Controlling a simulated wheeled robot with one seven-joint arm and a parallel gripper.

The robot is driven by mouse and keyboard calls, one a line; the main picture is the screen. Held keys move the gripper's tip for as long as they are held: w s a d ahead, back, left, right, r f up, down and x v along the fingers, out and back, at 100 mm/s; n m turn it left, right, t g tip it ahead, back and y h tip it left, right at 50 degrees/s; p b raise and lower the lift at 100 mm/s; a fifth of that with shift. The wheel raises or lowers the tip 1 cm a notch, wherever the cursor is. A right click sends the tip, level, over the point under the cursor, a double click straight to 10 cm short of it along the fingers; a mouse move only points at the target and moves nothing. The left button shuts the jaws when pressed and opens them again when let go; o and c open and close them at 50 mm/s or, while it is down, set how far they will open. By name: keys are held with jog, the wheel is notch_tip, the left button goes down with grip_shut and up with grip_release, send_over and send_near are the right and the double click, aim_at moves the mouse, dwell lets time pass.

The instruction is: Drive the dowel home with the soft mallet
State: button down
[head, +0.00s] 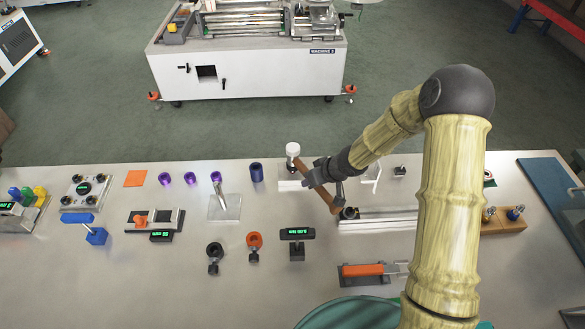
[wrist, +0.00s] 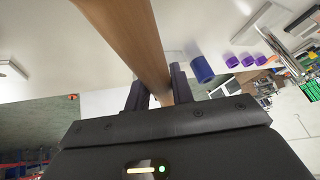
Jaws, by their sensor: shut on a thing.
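The soft mallet has a white head (head: 293,149) and a brown wooden handle (head: 327,197). My gripper (head: 322,180) is shut on the handle, and the head is to its upper left, over the far part of the bench. In the wrist view the handle (wrist: 138,40) runs between the two dark fingers of my gripper (wrist: 160,92); the head is out of that view. A pale block (head: 289,185) lies on the bench below the mallet head. I cannot make out the dowel; the mallet may hide it.
A blue cylinder (head: 256,173) stands left of the mallet, with several purple rings beyond it. A metal rail (head: 385,219) lies right of the handle's end. A small display (head: 297,234) and an orange-handled tool (head: 362,270) are nearer. Bare bench lies between the fixtures.

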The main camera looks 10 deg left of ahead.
jog(key=shift+r+p, duration=1.15)
jog(key=shift+r, duration=0.05)
dwell(0.3)
notch_tip(320, 180, up, 6)
jog(key=p, duration=0.6)
dwell(0.6)
